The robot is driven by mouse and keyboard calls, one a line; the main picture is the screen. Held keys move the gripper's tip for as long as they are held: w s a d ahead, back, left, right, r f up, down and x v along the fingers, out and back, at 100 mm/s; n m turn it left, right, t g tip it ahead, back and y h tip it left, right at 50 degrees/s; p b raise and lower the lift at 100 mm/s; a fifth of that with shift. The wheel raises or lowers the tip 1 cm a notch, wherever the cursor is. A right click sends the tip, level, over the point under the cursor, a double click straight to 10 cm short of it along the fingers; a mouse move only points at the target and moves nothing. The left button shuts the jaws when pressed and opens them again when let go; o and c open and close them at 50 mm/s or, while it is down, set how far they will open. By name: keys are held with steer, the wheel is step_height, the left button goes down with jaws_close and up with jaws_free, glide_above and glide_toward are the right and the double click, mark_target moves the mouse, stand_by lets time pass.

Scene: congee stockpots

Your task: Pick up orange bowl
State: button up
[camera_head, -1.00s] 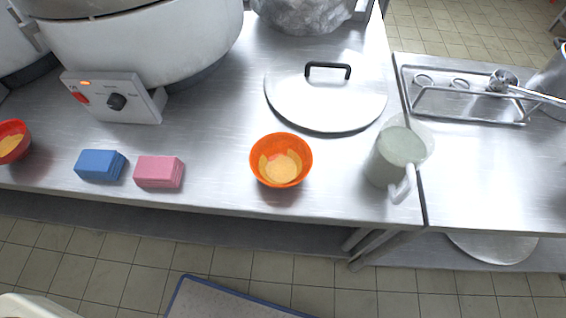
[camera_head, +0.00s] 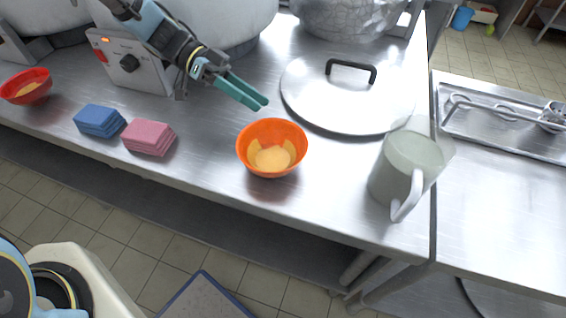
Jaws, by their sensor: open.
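The orange bowl (camera_head: 272,132) stands upright on the steel counter, left of the pitcher, with yellowish contents inside. My gripper (camera_head: 258,103) has come in from the upper left; its teal fingers point down and right. The fingertips are just above and behind the bowl's far rim in the picture, apart from it as far as I can tell. The jaws are open and empty. A second, redder bowl (camera_head: 27,86) with similar contents stands at the far left of the counter.
A pot lid (camera_head: 345,95) with a black handle lies behind the bowl. A pale pitcher (camera_head: 405,170) stands to its right. Blue sponges (camera_head: 99,120) and pink sponges (camera_head: 148,137) lie to its left. A control box (camera_head: 130,68) and large pots stand behind. The counter's front edge is near.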

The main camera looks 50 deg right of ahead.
mark_target(293, 127)
steer(key=shift+s+d, duration=0.2)
steer(key=shift+s, duration=0.1)
steer(key=shift+p+x, duration=0.45)
steer(key=shift+x, duration=0.5)
steer(key=p+x, duration=0.2)
steer(key=x, duration=0.2)
steer(key=shift+s+a, duration=0.15)
steer(key=shift+a, duration=0.05)
steer(key=shift+s+d+f+p, duration=0.1)
steer(key=shift+s+f+p, duration=0.25)
steer(key=shift+s, duration=0.1)
jaws_close()
